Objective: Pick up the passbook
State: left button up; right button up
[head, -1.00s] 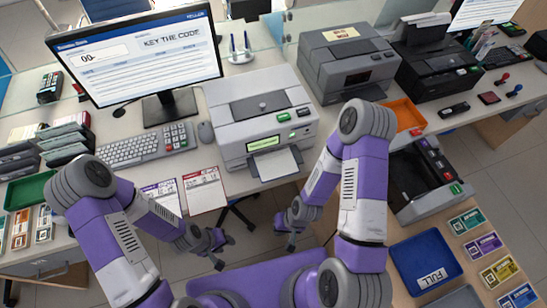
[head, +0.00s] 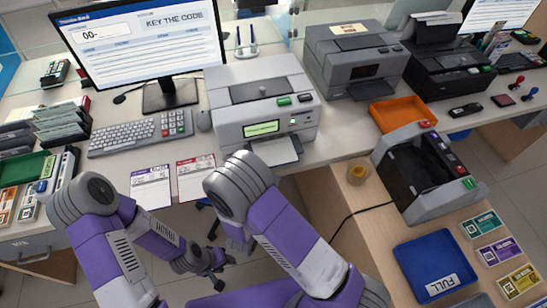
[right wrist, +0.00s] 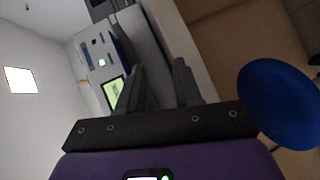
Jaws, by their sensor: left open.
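I cannot pick out a passbook for certain. A pale flat sheet or tray (head: 277,151) juts from the front slot of the grey printer (head: 262,105) with a lit green display. My left gripper (head: 222,273) is open and empty, low in front of the counter and apart from the printer. My right gripper is mostly hidden behind my right arm in the head view. In the right wrist view my right gripper (right wrist: 158,90) has its two dark fingers apart with nothing held between them. The printer's green display (right wrist: 113,92) shows behind the left finger.
Two printed sheets (head: 196,177) lie left of the printer, by the keyboard (head: 140,135). On the right stand an orange tray (head: 402,113), a dark-topped grey machine (head: 425,170) and a blue tray (head: 425,255). A blue round object (right wrist: 281,105) fills the right wrist view's right side.

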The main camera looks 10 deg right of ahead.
aim_at(279, 149)
notch_tip(279, 149, up, 4)
jog(key=s+a+f+n+t+h, duration=0.1)
jog(key=s+t+h, duration=0.1)
jog(key=r+b+x, duration=0.1)
jog(key=b+x, duration=0.1)
jog(key=x, duration=0.5)
jog(key=shift+w, duration=0.25)
pick_arm(q)
jog(key=shift+s+f, duration=0.2)
jog(key=shift+f, duration=0.6)
jog(key=shift+s+f, duration=0.15)
jog(key=shift+f, duration=0.65)
pick_arm(e)
grip_shut()
